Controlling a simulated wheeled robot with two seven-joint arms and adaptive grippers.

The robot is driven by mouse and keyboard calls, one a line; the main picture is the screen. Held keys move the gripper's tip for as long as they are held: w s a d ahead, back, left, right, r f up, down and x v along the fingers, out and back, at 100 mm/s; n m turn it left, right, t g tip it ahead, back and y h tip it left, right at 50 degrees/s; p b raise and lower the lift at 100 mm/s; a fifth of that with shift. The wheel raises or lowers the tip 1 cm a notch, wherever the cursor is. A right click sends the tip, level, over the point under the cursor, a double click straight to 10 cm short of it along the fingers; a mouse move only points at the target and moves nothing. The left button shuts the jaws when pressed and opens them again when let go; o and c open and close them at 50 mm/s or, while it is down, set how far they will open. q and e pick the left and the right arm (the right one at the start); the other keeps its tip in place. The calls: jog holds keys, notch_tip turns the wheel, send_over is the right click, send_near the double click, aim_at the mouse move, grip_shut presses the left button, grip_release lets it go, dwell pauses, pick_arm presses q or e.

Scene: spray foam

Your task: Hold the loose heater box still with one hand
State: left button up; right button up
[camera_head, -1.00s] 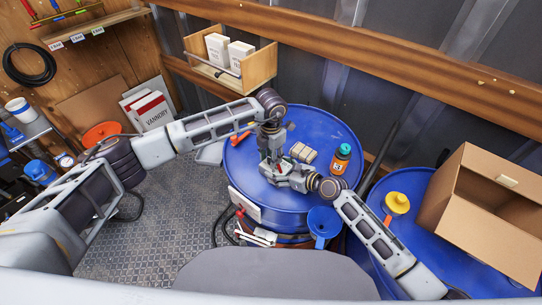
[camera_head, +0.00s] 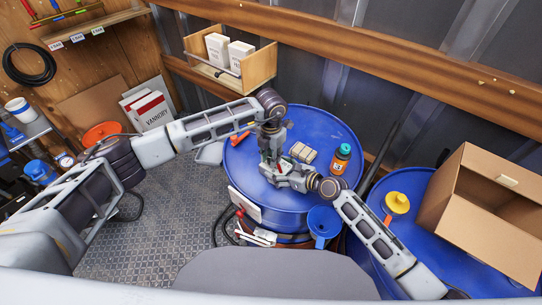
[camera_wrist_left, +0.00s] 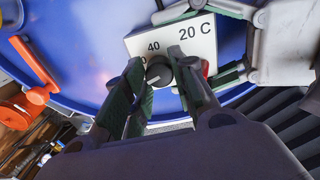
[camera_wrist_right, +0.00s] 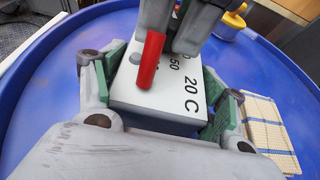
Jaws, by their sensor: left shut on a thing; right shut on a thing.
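The heater box (camera_wrist_right: 155,100) is a small pale box printed with "20 C", 40 and 50. It sits over the blue drum top (camera_head: 325,125). My right gripper (camera_wrist_right: 160,98) is shut across the box, one finger against each side. My left gripper (camera_wrist_left: 160,68) comes from above with its fingers closed around the dark round knob (camera_wrist_left: 158,74) on the box's face. A red bar (camera_wrist_right: 150,60) lies over the box face beside my left fingers. In the head view both grippers (camera_head: 285,172) hide most of the box.

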pick_arm(q)
jog(key=o, duration=0.8)
jog(key=shift+c, duration=0.2)
jog(key=shift+m, duration=0.7)
jog(key=shift+r, duration=0.2)
notch_tip(320, 180, up, 12)
jog(key=shift+f, duration=0.2)
jog(key=shift+o, duration=1.4)
